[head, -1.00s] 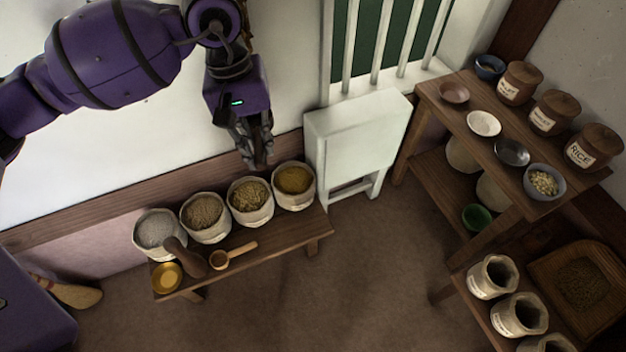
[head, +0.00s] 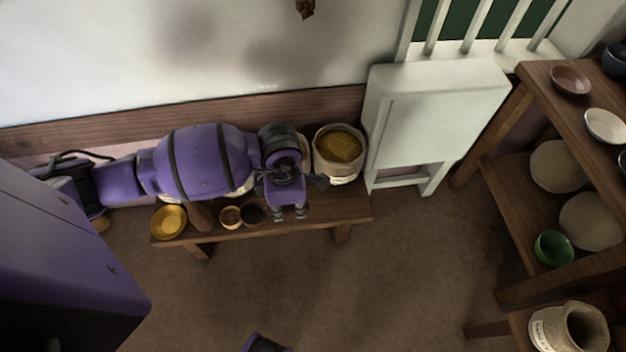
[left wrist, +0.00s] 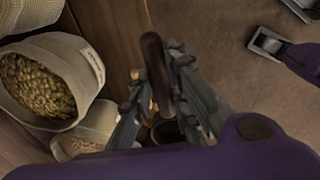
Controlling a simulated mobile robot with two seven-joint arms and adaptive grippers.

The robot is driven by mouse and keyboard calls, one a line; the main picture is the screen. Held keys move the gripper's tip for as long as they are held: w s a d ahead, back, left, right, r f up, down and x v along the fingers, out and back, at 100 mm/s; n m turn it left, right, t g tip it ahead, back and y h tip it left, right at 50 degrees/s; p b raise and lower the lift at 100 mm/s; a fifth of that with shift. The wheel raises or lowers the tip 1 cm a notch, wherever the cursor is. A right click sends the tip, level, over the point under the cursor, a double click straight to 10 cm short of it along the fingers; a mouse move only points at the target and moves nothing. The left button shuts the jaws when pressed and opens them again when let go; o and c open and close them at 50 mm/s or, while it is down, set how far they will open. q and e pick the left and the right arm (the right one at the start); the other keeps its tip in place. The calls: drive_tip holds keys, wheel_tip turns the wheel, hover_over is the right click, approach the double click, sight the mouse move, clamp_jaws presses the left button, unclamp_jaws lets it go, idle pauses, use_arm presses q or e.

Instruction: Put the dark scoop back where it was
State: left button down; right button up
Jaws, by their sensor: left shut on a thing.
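The dark scoop's round bowl (head: 253,214) shows in the head view at the front of the bench (head: 345,205), just right of the light wooden scoop (head: 231,217). My left gripper (head: 289,213) is over the bench's front part. In the left wrist view its fingers (left wrist: 155,65) are shut on the scoop's dark handle (left wrist: 153,52), with the bowl low between them, partly hidden. I cannot tell whether the bowl touches the bench. The light scoop's handle is mostly hidden.
A yellow bowl (head: 169,222) and a dark brown rounded thing (head: 202,217) stand left of the scoops. A grain sack (head: 340,152) stands at the bench's right end; my arm hides most other sacks. A white folded panel (head: 430,120) and shelves are further right.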

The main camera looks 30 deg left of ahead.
sight(325, 209)
use_arm(q)
drive_tip(key=w+d+f+b, duration=0.1)
drive_tip(key=w+f, duration=0.1)
drive_tip(key=w, duration=0.1)
drive_tip(key=w+d+f+b, duration=0.1)
drive_tip(key=w+d+f, duration=0.1)
drive_tip(key=w+f, duration=0.1)
drive_tip(key=w+d+f+b, duration=0.1)
drive_tip(key=w+f+b, duration=0.1)
drive_tip(key=w, duration=0.1)
drive_tip(key=shift+d+f, duration=0.25)
drive_tip(key=shift+d, duration=0.15)
drive_tip(key=shift+w+d+f+b, duration=0.25)
drive_tip(key=shift+w+f+b, duration=0.15)
drive_tip(key=shift+w+f, duration=0.15)
drive_tip(key=shift+w+f+b, duration=0.15)
drive_tip(key=shift+f+b, duration=0.45)
drive_tip(key=shift+f, duration=1)
use_arm(e)
wheel_tip(325, 209, down, 8)
drive_tip(key=s, duration=0.2)
drive_tip(key=shift+r+g, duration=0.25)
drive_tip(key=shift+g, duration=0.15)
use_arm(q)
drive_tip(key=shift+f, duration=0.1)
